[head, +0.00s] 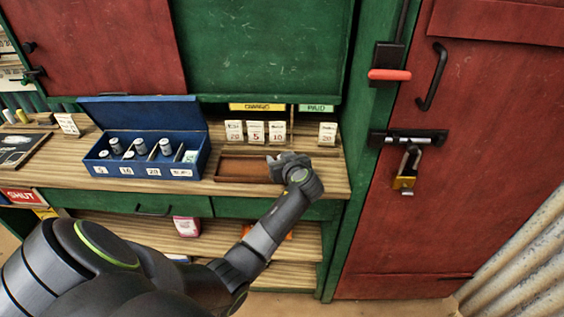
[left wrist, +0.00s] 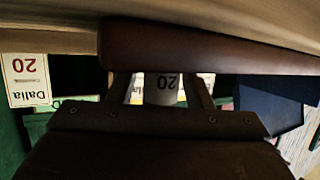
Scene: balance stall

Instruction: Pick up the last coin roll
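My left gripper (head: 287,165) is low over the shallow wooden tray (head: 228,180) on the counter. In the left wrist view, a pale coin roll (left wrist: 162,88) marked 20, seen upside down, shows between the two fingers (left wrist: 160,90). Small gaps seem to show on both sides of it, so the fingers look open around it. In the head view the gripper hides this roll. Several other grey-white coin rolls (head: 140,146) stand in the open blue cash box (head: 204,160) at the left. My right gripper is not in view.
Price cards (head: 255,132) stand behind the tray, with another 20 card (head: 327,133) to the right. The blue box's raised lid (head: 140,112) stands behind it. A red padlocked door (head: 450,200) is at the right. A slate (head: 18,150) lies at far left.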

